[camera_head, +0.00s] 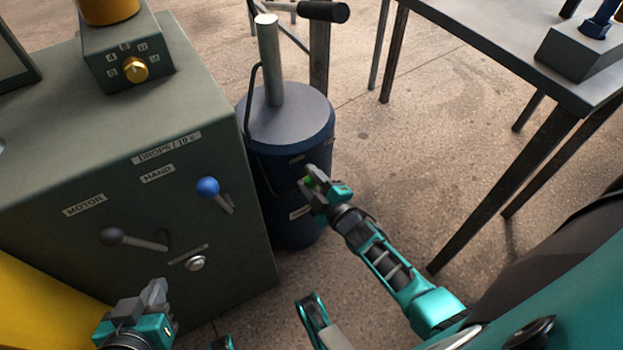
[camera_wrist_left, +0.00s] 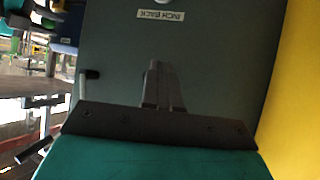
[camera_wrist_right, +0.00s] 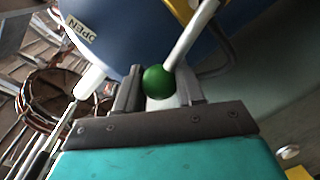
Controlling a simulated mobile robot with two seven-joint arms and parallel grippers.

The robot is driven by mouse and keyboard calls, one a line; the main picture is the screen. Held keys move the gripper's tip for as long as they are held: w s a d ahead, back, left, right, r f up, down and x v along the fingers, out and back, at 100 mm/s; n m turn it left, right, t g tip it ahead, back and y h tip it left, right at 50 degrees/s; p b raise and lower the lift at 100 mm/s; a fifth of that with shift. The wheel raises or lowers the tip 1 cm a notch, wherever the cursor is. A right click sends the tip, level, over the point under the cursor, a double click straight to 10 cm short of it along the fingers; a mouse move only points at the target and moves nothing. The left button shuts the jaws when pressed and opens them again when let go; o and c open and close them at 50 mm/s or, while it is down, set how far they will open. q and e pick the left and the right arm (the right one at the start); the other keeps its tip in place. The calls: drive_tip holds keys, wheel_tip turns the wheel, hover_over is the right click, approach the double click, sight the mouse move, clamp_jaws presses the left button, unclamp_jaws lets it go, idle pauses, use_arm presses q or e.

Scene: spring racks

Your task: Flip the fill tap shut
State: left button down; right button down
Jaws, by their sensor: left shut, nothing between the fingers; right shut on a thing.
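The fill tap's green ball knob (camera_wrist_right: 158,82) shows in the right wrist view on a pale metal lever (camera_wrist_right: 190,42) that leads up to the blue drum (camera_wrist_right: 120,30). My right gripper (camera_head: 312,180) is shut on the knob, with a finger on either side (camera_wrist_right: 158,90). In the head view the fingers cover most of the knob, at the front of the blue drum (camera_head: 285,215).
The cabinet (camera_head: 235,265) carries a blue-knobbed lever (camera_head: 208,187), a black-knobbed lever (camera_head: 112,236) and a yellow dial (camera_head: 135,69). A pump handle (camera_head: 325,11) stands behind the drum. A metal table (camera_head: 480,40) is at right. Bare floor lies between drum and table.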

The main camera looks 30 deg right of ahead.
drive_tip(key=shift+a, duration=0.1)
use_arm(q)
drive_tip(key=shift+a+f, duration=0.1)
use_arm(e)
drive_tip(key=c, duration=0.7)
unclamp_jaws()
use_arm(q)
drive_tip(key=p, duration=0.1)
drive_tip(key=a+r+p, duration=0.1)
drive_tip(key=p, duration=0.1)
drive_tip(key=shift+s+r+y, duration=0.25)
drive_tip(key=shift+y, duration=0.05)
use_arm(e)
drive_tip(key=s, duration=0.4)
drive_tip(key=s+d, duration=0.1)
drive_tip(key=s, duration=0.3)
drive_tip(key=s+r, duration=0.1)
drive_tip(key=s, duration=0.3)
drive_tip(key=shift+s+d+r, duration=0.1)
drive_tip(key=shift+s+d, duration=0.25)
drive_tip(key=shift+s, duration=0.05)
drive_tip(key=shift+w, duration=0.1)
